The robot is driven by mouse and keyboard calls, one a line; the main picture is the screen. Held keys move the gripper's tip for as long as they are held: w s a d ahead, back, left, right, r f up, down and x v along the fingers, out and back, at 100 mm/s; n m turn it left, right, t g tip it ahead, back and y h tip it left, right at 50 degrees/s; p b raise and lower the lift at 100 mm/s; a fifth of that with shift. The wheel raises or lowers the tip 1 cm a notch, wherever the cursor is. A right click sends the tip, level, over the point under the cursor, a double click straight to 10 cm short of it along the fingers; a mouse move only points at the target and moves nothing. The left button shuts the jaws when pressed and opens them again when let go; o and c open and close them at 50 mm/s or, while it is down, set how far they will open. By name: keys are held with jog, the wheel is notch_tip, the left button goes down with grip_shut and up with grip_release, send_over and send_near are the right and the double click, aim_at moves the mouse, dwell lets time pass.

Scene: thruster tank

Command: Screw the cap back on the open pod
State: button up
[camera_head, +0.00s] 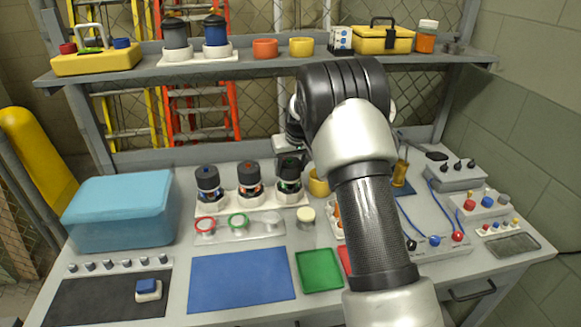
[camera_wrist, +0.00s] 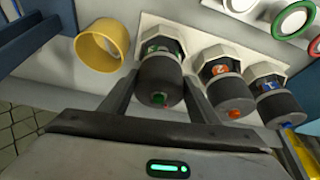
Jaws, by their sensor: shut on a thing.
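Three pods with dark caps stand in a row in a white rack (camera_head: 230,203): a blue-marked pod (camera_head: 208,185), an orange-marked pod (camera_head: 249,180) and a green-marked pod (camera_head: 289,182). My gripper (camera_wrist: 160,88) reaches over the green-marked pod, with one finger on each side of its black cap (camera_wrist: 158,78), and is shut on that cap. The cap has a green dot and lines up with the pod body (camera_wrist: 160,47). Whether its thread is fully seated cannot be told. The orange-marked pod (camera_wrist: 223,85) and blue-marked pod (camera_wrist: 272,98) beside it also show dark caps.
Red, green and white round lids lie on a clear tray (camera_head: 265,236) in front of the rack. A yellow ring (camera_wrist: 100,46) stands close beside the held pod. A teal box (camera_head: 122,212) is at left, connector panels (camera_head: 457,176) at right. A shelf (camera_head: 130,76) spans the back.

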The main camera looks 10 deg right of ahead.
jog(key=shift+a+r+m+h+p, duration=0.1)
jog(key=shift+m+h+p, duration=0.4)
jog(key=shift+m+p, duration=0.45)
jog(key=m+h+p, duration=0.1)
jog(key=m, duration=0.2)
jog(key=m+h+p, duration=0.1)
jog(key=m, duration=0.2)
jog(key=shift+g, duration=0.3)
jog(key=m, duration=0.2)
jog(key=m+g+h+p, duration=0.1)
jog(key=m, duration=0.1)
jog(key=m+g, duration=0.1)
jog(key=m, duration=0.1)
jog(key=shift+d+f+m+h, duration=0.2)
jog(key=shift+d+m+h, duration=0.1)
jog(key=shift+m+h, duration=0.1)
jog(key=shift+d+m+g+p, duration=0.1)
jog(key=shift+m+g+p, duration=0.25)
jog(key=shift+m, duration=0.7)
jog(key=shift+s+f, duration=0.15)
jog(key=o, duration=1)
jog(key=shift+o, duration=0.4)
jog(key=shift+a+r, duration=0.2)
jog(key=shift+a, duration=0.05)
